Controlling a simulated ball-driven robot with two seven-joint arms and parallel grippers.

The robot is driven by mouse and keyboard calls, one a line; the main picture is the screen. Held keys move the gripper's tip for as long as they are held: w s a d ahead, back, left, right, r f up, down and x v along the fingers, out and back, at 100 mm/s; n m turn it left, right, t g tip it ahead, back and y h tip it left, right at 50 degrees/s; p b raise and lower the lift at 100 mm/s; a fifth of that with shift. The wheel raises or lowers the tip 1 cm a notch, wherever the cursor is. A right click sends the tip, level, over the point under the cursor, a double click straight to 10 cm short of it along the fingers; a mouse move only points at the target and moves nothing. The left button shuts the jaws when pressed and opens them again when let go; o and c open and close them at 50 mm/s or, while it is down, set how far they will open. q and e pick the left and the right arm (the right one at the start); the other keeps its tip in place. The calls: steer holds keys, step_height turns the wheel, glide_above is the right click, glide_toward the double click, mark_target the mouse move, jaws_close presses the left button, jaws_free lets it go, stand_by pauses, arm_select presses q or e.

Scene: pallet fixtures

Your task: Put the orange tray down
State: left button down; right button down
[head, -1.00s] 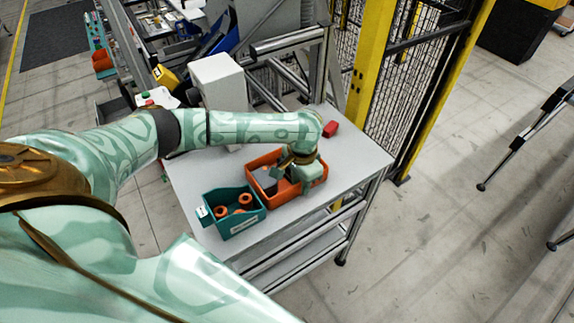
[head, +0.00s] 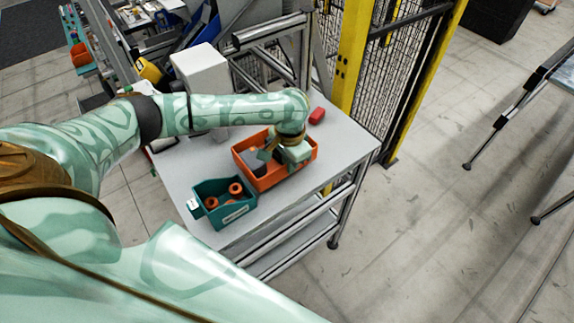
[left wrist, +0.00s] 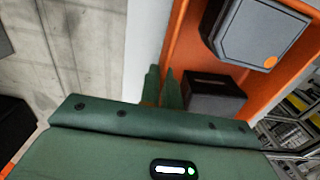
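The orange tray (head: 279,180) is on or just above the grey table top, beside the teal bin; I cannot tell whether it fully rests there. It holds grey and dark pieces, and its orange inside also shows in the left wrist view (left wrist: 182,45). My left gripper (head: 284,163) is over the tray's right part. In the left wrist view, the two green fingers (left wrist: 162,90) are close together at the tray's side wall, with the wall seemingly between them. The hand hides part of the tray. My right gripper is in neither view.
The teal bin (head: 211,214) with orange round parts stands at the table's front left. A red block (head: 317,116) lies behind the tray. A white box (head: 200,78) stands at the back. A yellow-framed mesh fence (head: 352,55) is at the right. Bare table (head: 350,145) lies right of the tray.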

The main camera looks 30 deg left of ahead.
arm_select(q)
step_height(320, 180, up, 7)
steer(key=shift+f+p, duration=0.2)
steer(key=shift+p, duration=0.65)
step_height(320, 180, up, 7)
steer(key=p, duration=0.9)
steer(key=s+d+f+n+b, duration=0.1)
steer(key=s+d+n+b, duration=0.1)
steer(key=s+b, duration=0.5)
steer(key=s+d+f+n+b, duration=0.1)
steer(key=s+d+n+b, duration=0.15)
steer(key=b, duration=0.85)
step_height(320, 180, up, 5)
steer(key=p, duration=0.8)
steer(key=shift+w+d, duration=0.1)
steer(key=shift+d, duration=0.05)
